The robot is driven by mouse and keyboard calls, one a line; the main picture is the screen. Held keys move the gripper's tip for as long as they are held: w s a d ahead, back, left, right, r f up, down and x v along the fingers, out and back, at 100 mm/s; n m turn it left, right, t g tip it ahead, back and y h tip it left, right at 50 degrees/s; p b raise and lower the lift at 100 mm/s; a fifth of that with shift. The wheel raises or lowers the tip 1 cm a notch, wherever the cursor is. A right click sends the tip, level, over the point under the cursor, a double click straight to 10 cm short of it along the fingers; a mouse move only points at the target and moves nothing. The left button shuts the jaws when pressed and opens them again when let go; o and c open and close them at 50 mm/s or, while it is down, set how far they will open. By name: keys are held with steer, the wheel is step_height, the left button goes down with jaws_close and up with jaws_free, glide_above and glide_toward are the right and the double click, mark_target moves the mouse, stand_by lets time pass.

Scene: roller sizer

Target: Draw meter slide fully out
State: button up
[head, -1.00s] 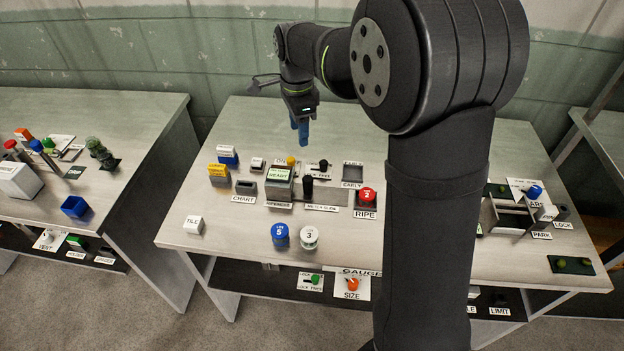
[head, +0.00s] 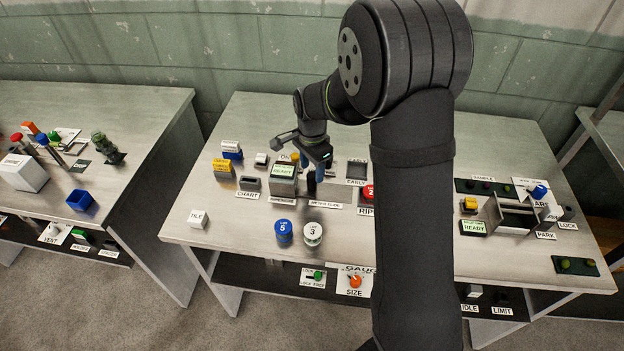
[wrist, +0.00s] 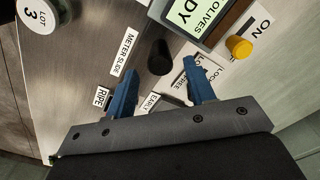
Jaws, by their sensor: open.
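The meter slide's black knob (head: 311,186) stands upright on the middle table, behind the METER SLIDE label (head: 325,205). In the wrist view the knob (wrist: 159,57) shows just beyond the gap between my fingertips, with the METER SLIDE label (wrist: 123,54) to its left. My gripper (head: 318,170) points down over the knob in the head view. In the wrist view its two blue fingers (wrist: 163,70) are apart with nothing held between them. I cannot tell the exact height of the fingertips over the knob.
The READY display box (head: 284,178) stands close left of the knob. A yellow knob (wrist: 239,47) by the ON label is near the right finger. The blue lot 5 jar (head: 284,232) and white lot 3 jar (head: 312,234) stand in front; the table's front edge is clear.

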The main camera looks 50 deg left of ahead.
mark_target(312, 175)
steer(key=shift+f, duration=2.65)
